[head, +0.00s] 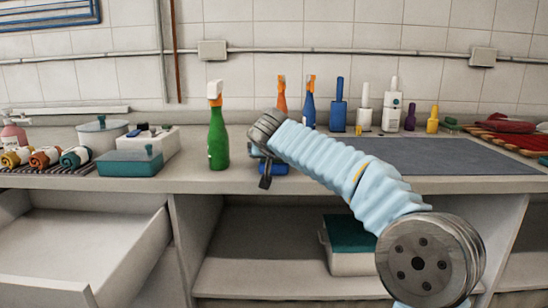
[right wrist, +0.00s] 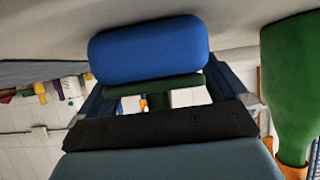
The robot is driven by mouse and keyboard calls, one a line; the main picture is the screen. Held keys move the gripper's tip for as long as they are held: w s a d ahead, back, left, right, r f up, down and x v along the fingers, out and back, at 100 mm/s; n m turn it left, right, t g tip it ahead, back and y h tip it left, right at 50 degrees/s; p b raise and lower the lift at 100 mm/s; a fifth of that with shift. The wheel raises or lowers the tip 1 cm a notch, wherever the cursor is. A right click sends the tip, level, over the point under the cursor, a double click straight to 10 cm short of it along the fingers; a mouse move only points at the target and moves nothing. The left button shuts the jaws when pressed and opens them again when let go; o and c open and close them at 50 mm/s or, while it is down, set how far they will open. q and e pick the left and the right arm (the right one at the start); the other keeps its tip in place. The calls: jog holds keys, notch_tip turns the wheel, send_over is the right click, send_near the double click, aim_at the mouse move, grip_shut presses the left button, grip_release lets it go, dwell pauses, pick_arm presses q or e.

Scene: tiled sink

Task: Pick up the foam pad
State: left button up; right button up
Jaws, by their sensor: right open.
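The foam pad (head: 279,170) looks like a rounded blue block on the counter, partly hidden behind my right gripper in the head view. In the right wrist view, which is turned over, the pad (right wrist: 150,48) shows large at the top, with a dark green strip along its near side. My right gripper (head: 265,174) points down over the counter at the pad. Its jaws (right wrist: 157,84) are open, with one dark blue finger near each end of the pad. I cannot tell whether the fingers touch it. My left gripper is out of view.
A green spray bottle (head: 218,135) stands close to the left of my right gripper. Blue and orange bottles (head: 309,108) stand behind. A dark mat (head: 440,157) lies clear to the right. An open drawer (head: 80,250) juts out below.

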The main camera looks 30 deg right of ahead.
jog(key=shift+w+d, duration=0.1)
jog(key=shift+w, duration=0.05)
jog(key=c, duration=0.9)
